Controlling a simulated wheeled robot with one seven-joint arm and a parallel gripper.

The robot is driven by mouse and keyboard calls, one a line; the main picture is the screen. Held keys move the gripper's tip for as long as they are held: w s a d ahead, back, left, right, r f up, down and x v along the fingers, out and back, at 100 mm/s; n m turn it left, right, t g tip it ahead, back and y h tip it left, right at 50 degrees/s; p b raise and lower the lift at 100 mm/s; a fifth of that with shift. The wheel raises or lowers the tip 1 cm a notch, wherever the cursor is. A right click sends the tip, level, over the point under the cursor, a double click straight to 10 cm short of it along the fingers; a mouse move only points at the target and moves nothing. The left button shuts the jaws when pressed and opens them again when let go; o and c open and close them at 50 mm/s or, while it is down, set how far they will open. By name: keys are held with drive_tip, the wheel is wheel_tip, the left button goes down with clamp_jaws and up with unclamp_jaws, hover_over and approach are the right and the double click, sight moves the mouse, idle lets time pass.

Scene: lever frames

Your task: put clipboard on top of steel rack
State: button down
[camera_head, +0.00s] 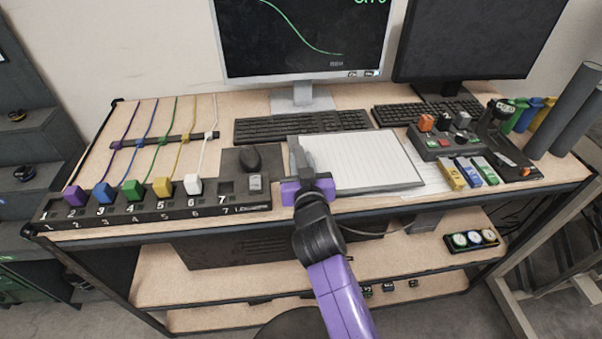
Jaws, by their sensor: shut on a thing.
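The clipboard (372,159) is a flat grey board with a white lined sheet, at the middle of the wooden desk. It lies on or just above the desktop; I cannot tell which. My gripper (301,155), on a purple arm, is shut on the clipboard's left edge, which the fingers partly hide. I cannot pick out a steel rack with certainty. A dark grey stepped shelf unit (25,149) stands at the left edge of the view, partly cut off.
Behind the clipboard are a keyboard (300,127) and two monitors. Lower shelves (160,277) are below.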

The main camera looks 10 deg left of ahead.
wheel_tip(320, 180, down, 4)
drive_tip(key=shift+f, duration=0.1)
drive_tip(key=c, duration=1.2)
unclamp_jaws()
drive_tip(key=shift+o, duration=0.2)
drive_tip(key=b+v, duration=0.1)
drive_tip(key=v, duration=1.1)
